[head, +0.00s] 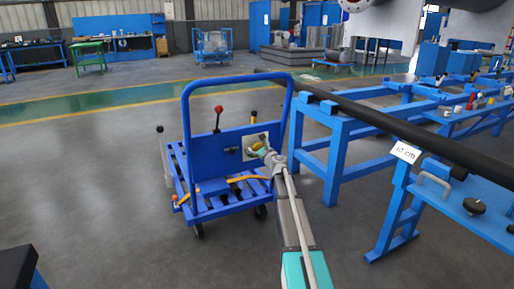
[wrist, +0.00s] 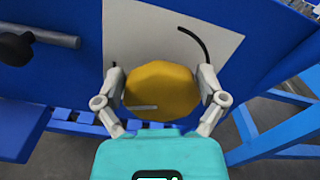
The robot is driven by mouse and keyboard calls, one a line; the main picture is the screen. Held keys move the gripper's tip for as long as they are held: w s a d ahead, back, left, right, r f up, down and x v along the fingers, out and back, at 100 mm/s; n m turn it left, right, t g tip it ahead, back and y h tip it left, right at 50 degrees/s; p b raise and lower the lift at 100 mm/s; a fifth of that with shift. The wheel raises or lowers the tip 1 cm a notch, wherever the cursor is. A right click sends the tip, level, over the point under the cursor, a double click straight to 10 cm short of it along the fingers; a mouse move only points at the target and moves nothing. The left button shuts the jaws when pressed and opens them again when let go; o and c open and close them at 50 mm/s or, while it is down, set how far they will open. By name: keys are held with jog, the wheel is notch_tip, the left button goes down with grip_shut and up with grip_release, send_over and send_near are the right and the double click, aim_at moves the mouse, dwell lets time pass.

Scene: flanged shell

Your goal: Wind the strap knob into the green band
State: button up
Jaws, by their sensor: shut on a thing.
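The strap knob (wrist: 162,88) is a yellow, many-sided knob with a pale mark near its lower edge. It stands in front of a white plate (wrist: 125,35) on the cart's blue panel, and a black curved line (wrist: 196,43) shows on the plate. My gripper (wrist: 163,92) has one finger on each side of the knob and is shut on it. In the head view the knob (head: 256,146) is small and partly covered by my gripper (head: 262,151). I cannot make out a green band on the plate in either view.
The blue cart (head: 190,115) stands on the grey floor, with a red-topped lever (head: 218,118) on it. A black-ended grey rod (wrist: 55,38) is left of the plate. A blue stand (head: 335,150) carrying a long dark pipe (head: 370,117) is close on the right.

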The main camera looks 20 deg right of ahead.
jog(key=n, duration=0.3)
jog(key=a+n, duration=0.1)
jog(key=n, duration=0.1)
jog(key=shift+f+b, duration=0.3)
jog(key=shift+f, duration=0.05)
jog(key=n, duration=0.5)
jog(key=shift+a+f+b, duration=0.1)
jog(key=shift+f+b, duration=0.25)
jog(key=o, duration=0.8)
jog(key=shift+s, duration=0.1)
